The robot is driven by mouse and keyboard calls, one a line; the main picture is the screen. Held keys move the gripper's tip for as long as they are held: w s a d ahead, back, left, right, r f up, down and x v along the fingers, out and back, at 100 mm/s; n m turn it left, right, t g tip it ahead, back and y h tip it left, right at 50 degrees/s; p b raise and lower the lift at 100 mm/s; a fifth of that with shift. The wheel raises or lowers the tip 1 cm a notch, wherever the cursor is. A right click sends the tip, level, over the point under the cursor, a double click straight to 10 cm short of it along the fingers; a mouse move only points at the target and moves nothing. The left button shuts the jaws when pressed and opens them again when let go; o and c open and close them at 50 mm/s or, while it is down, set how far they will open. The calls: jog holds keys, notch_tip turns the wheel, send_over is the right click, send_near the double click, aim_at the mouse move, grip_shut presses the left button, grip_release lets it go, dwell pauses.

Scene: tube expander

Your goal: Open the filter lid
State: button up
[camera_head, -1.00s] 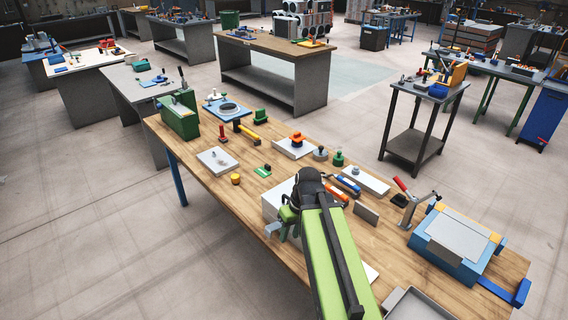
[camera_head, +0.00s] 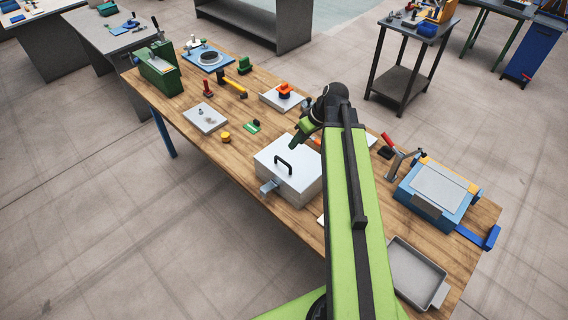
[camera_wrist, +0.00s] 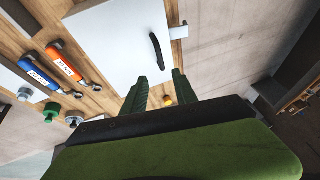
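The filter is a white box (camera_head: 292,202) on the wooden bench, with a flat white lid (camera_head: 308,175) lying shut on it. A black bar handle (camera_head: 284,165) stands on the lid, and a grey metal tab (camera_head: 268,187) sticks out of the box's front left side. In the wrist view the lid (camera_wrist: 112,42), its handle (camera_wrist: 156,51) and the tab (camera_wrist: 180,32) also show. My gripper (camera_head: 296,144) is above the back edge of the lid, apart from the handle. Its two green fingers (camera_wrist: 158,80) are spread with nothing between them.
A blue clamp-like device (camera_head: 440,190) and a grey tray (camera_head: 415,275) lie to the right. A yellow knob (camera_head: 225,137) and a white plate (camera_head: 205,118) lie to the left. An orange tool (camera_wrist: 62,62) and a blue tool (camera_wrist: 38,75) lie beside the box.

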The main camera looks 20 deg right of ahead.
jog(key=b+x, duration=0.9)
jog(key=x, duration=0.2)
jog(key=shift+a+f, duration=0.15)
jog(key=shift+f, duration=0.1)
grip_shut()
jog(key=shift+r, duration=0.1)
dwell(0.7)
